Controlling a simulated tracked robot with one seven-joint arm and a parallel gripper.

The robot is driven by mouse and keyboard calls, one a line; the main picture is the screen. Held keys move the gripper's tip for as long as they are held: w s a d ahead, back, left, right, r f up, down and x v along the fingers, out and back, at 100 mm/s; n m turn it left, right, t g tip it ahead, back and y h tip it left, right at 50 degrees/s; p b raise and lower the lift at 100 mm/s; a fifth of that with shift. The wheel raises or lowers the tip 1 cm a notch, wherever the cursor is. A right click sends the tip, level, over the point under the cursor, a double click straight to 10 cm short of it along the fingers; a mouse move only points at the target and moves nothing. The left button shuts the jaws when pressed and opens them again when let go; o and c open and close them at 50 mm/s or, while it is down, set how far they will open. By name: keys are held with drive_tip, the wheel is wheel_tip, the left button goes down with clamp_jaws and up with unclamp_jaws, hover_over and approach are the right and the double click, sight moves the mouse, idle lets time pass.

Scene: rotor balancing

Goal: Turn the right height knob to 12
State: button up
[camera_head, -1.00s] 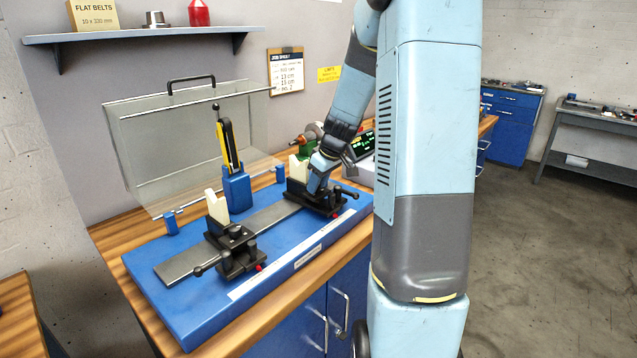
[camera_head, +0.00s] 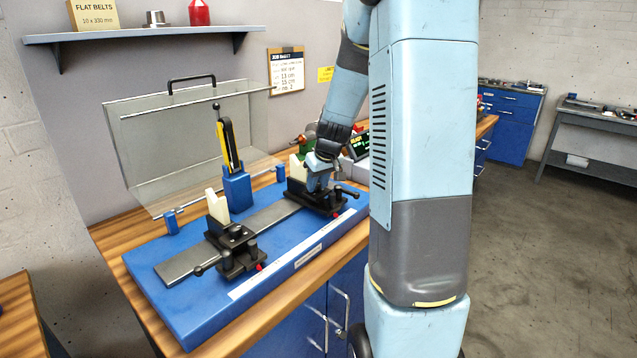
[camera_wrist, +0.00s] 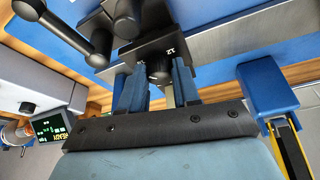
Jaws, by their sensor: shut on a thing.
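The right support (camera_head: 330,201) is a black block with a cream V-shaped rest, at the far right of the blue bed. My gripper (camera_head: 317,187) points down onto it and hides the right height knob in the head view. In the wrist view, the dark round knob (camera_wrist: 159,73) sits between the two blue fingers of my gripper (camera_wrist: 158,88), which are shut on it. A black plate (camera_wrist: 165,46) beside the knob carries white marks; one looks like an upside-down 12. The knob's exact setting is not clear.
The left support (camera_head: 232,248) stands nearer on the blue bed (camera_head: 190,318). A blue post with a yellow-and-black part (camera_head: 236,188) stands behind the rail. A clear guard (camera_head: 190,140) is behind. A black ball-ended lever (camera_wrist: 72,27) is close to my fingers.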

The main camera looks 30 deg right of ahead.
drive_tip(key=shift+m, duration=0.5)
drive_tip(key=o, duration=1.1)
drive_tip(key=shift+c, duration=0.2)
drive_tip(key=v, duration=1.3)
drive_tip(key=shift+s+a+r, duration=0.2)
drive_tip(key=shift+a+r, duration=0.05)
drive_tip(key=shift+r, duration=0.1)
